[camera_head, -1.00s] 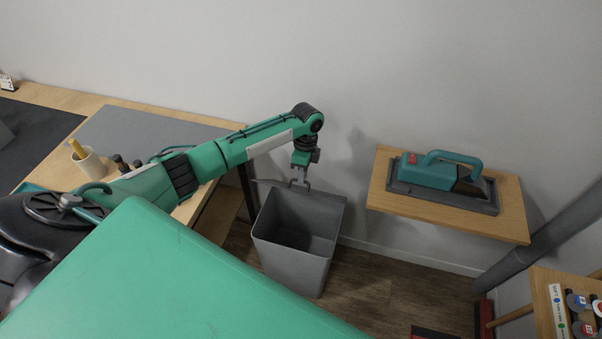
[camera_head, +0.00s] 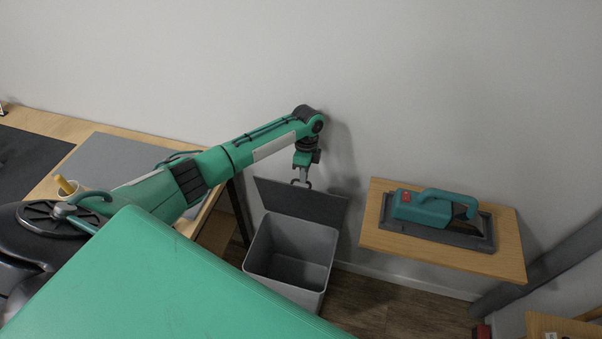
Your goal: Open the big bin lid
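The big grey bin (camera_head: 291,262) stands on the floor against the wall, with its inside showing from above. Its dark grey lid (camera_head: 325,205) is raised at the back of the bin, tilted up toward the wall. My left gripper (camera_head: 301,184) hangs pointing down, just in front of the lid's face near its upper edge. Its fingers look spread, with nothing seen between them. I cannot tell whether they touch the lid. My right gripper is not in view.
A wooden shelf (camera_head: 376,235) at the right carries a teal power tool (camera_head: 424,208) on a grey tray. Some wooden floor (camera_head: 372,300) shows right of the bin.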

